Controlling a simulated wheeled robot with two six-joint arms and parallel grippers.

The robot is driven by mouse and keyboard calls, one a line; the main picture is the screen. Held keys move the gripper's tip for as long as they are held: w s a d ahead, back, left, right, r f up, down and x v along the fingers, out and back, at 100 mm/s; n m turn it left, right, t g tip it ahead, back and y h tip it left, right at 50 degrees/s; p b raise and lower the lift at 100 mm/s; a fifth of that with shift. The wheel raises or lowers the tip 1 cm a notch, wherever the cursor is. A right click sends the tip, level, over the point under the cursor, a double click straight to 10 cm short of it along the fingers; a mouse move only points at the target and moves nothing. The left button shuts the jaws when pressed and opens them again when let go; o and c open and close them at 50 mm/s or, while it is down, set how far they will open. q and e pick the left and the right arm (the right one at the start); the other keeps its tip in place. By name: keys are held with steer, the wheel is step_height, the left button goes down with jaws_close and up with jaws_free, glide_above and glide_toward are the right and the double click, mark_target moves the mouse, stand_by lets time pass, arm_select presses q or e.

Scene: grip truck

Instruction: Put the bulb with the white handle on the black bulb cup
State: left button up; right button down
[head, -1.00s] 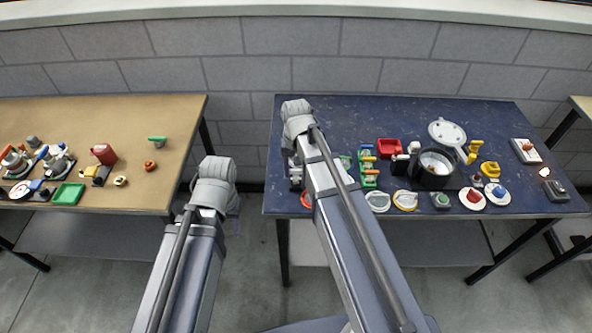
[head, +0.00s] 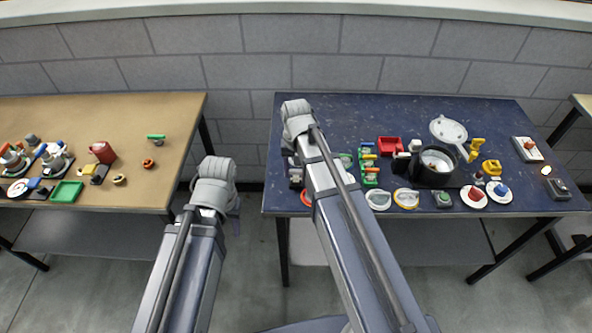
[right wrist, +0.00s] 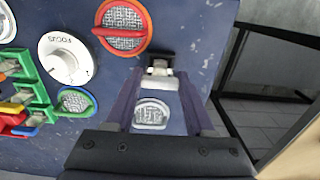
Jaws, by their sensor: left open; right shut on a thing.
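My right gripper (right wrist: 161,76) is pointed down over the blue table and shut on a small pale thing (right wrist: 160,71) at its fingertips, which I take for the bulb with the white handle. A dark part shows just beyond it; I cannot tell whether that is the black bulb cup or whether they touch. In the head view my right arm hides this spot. Only a purplish edge of my left gripper (head: 236,207) shows beside my left arm, over the gap between the tables; it is open.
A white-rimmed mesh disc (right wrist: 151,115) lies between my right fingers' outlines. A red-rimmed disc (right wrist: 123,27), a white FOCUS dial (right wrist: 67,60) and a green rack (right wrist: 33,90) are nearby. A black pot (head: 434,180) stands further right. The blue table's edge (right wrist: 222,60) is close.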

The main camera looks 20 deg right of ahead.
mark_target(296, 170)
steer(key=shift+f+b, duration=0.3)
steer(key=shift+f, duration=0.1)
stand_by(0.6)
jaws_free()
stand_by(0.4)
steer(key=shift+r, duration=0.1)
step_height(296, 170, up, 8)
steer(key=p, duration=0.7)
steer(key=shift+f+p, duration=0.25)
steer(key=shift+p, duration=0.1)
steer(key=shift+f, duration=0.1)
steer(key=s+a+n+h, duration=0.1)
steer(key=s+a+n, duration=0.6)
steer(key=s+a, duration=0.3)
steer(key=s, duration=0.4)
steer(key=shift+s+a, duration=0.2)
steer(key=shift+a, duration=0.05)
